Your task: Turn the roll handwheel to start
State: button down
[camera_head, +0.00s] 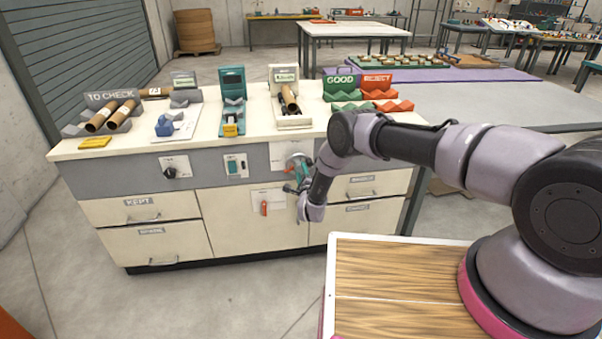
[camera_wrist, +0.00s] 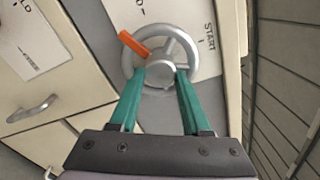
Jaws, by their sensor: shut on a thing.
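The roll handwheel (camera_wrist: 168,30) is a grey spoked wheel on the front of the cabinet, with an orange pointer or grip (camera_wrist: 133,43) toward the upper left in the wrist view. A plate behind it bears the word START (camera_wrist: 209,40), to the right of the wheel in that view. The handwheel also shows in the head view (camera_head: 297,160), partly covered by my arm's end. My gripper (camera_wrist: 161,75) has its two teal fingers at the wheel's hub and lower spokes, shut on the wheel. The exact contact is hard to see.
The cabinet (camera_head: 225,215) has a dark knob (camera_head: 170,172), a switch panel (camera_head: 236,166), a red handle (camera_head: 264,207) and drawers near the wheel. Its top holds cardboard tubes (camera_head: 100,118), a teal device (camera_head: 232,85) and GOOD (camera_head: 340,82) and REJECT (camera_head: 377,82) racks.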

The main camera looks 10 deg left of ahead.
jog(key=n, duration=0.6)
jog(key=shift+r, duration=0.15)
jog(key=n, duration=0.6)
jog(key=shift+r+n, duration=0.1)
jog(key=shift+n, duration=0.3)
jog(key=n, duration=0.5)
jog(key=shift+a, duration=0.1)
jog(key=n, duration=0.7)
jog(key=shift+s+a, duration=0.1)
jog(key=n, duration=0.6)
jog(key=shift+a, duration=0.1)
jog(key=n, duration=0.5)
jog(key=shift+n, duration=0.3)
jog(key=n, duration=0.6)
jog(key=shift+f, duration=0.25)
jog(key=n, duration=0.5)
jog(key=shift+f+n, duration=0.1)
jog(key=shift+n, duration=0.3)
